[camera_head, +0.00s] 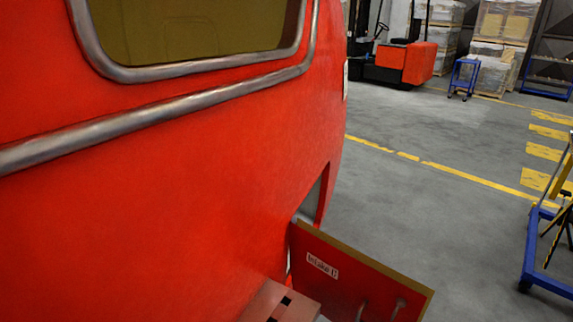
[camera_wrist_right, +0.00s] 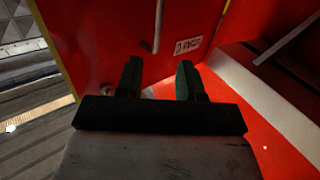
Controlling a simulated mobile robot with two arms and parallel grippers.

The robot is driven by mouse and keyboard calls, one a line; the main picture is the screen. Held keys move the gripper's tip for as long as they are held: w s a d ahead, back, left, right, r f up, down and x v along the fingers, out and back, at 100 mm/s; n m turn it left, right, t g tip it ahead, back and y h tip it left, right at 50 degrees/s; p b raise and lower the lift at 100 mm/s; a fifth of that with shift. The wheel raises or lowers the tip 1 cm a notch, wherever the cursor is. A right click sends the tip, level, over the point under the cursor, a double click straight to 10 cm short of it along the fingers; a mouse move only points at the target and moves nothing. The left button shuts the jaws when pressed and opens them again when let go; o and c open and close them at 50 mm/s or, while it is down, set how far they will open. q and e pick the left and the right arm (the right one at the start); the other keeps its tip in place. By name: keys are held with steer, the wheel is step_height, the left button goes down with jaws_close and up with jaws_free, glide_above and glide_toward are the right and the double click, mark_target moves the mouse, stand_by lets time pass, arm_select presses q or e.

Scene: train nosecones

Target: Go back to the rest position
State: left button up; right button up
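The red train nosecone (camera_head: 150,190) fills the left of the head view, with a window and grey metal trim. A red hatch door (camera_head: 350,275) with a white label and two handles stands open low at its right side. In the right wrist view the same door (camera_wrist_right: 110,40) is ahead of my right gripper (camera_wrist_right: 158,78). The two dark fingers are apart with nothing visible between them. They point toward the door's lower part near its label; whether they touch it I cannot tell. My left gripper is in neither view.
A blue trolley (camera_head: 533,250) stands on the grey floor at the right edge. A red forklift (camera_head: 405,62), a small blue stand (camera_head: 465,75) and stacked pallets (camera_head: 500,25) are at the back. The floor (camera_head: 440,220) between nosecone and trolley is clear.

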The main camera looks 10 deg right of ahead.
steer(key=s+a+f+n+g+y+b, duration=0.1)
steer(key=s+a+f+g, duration=0.1)
steer(key=s+f, duration=0.35)
steer(key=s+a+f+n+g+y+b, duration=0.1)
steer(key=s+a+f+g+y, duration=0.15)
steer(key=f, duration=0.65)
steer(key=s+a+f+g+y+b, duration=0.1)
steer(key=s+f+g, duration=0.25)
steer(key=f, duration=0.45)
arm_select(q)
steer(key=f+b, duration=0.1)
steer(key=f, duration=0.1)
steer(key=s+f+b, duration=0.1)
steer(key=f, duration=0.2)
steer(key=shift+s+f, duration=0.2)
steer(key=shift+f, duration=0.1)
arm_select(e)
steer(key=s+d+f+n+g, duration=0.1)
steer(key=s+f+g, duration=0.3)
steer(key=s, duration=0.7)
steer(key=s+d+f+n+g, duration=0.1)
steer(key=s+f+g, duration=0.3)
steer(key=s+f, duration=0.4)
steer(key=s+d, duration=0.1)
steer(key=s, duration=0.2)
steer(key=shift+s+f, duration=0.25)
steer(key=shift+f, duration=0.1)
